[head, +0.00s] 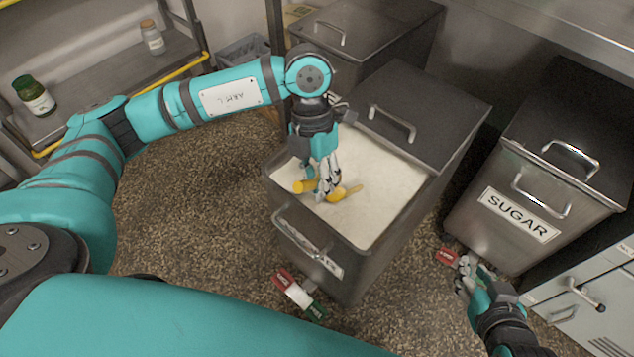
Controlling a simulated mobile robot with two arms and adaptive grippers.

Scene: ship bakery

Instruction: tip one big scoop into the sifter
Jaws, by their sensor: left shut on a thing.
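My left gripper (327,186) is shut on a yellow scoop (304,187). It reaches down into an open metal bin (284,205) of white powder (385,190). The scoop lies at the powder's surface, and the fingers hide its middle. I cannot tell how much powder is in it. My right gripper (466,272) is at the lower right, apart from the bin, in front of the sugar bin; its finger opening is too small to judge. No sifter is visible in the head view.
A closed bin labelled SUGAR (517,215) stands to the right. Another lidded bin (350,45) stands behind. A shelf (85,85) at the left holds a green jar (34,96) and a small jar (152,38). Speckled floor (185,215) is clear left of the open bin.

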